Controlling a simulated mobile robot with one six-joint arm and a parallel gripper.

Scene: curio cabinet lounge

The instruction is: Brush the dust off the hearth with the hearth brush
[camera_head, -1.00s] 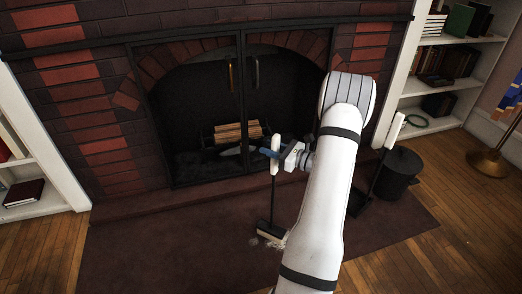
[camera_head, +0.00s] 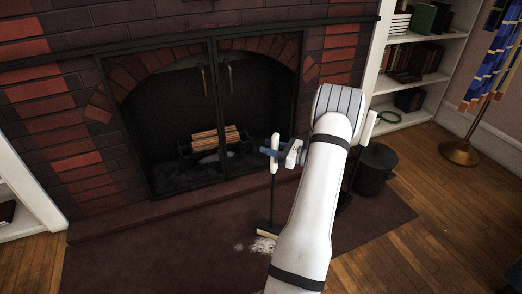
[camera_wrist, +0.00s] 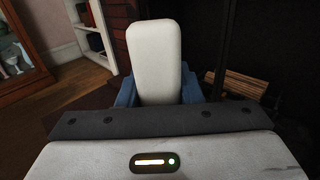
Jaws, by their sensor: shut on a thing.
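My gripper (camera_head: 277,152) has blue fingers and is shut on the white handle of the hearth brush (camera_head: 275,162). The brush hangs nearly upright, its dark shaft running down to a head low over the hearth (camera_head: 130,250). I cannot tell whether the head touches the hearth. A pale patch of dust (camera_head: 262,244) lies on the dark brown hearth beside and below the head; my arm hides part of this area. In the wrist view, the white handle (camera_wrist: 155,60) stands between the blue fingers, and the brush's lower part is hidden.
The fireplace with dark doors and logs (camera_head: 215,139) is behind the brush. A black bucket (camera_head: 376,172) and another white-handled tool (camera_head: 371,126) stand to the right, behind my arm. A bookshelf (camera_head: 410,95) and brass lamp base (camera_head: 460,152) are farther right. The hearth's left part is clear.

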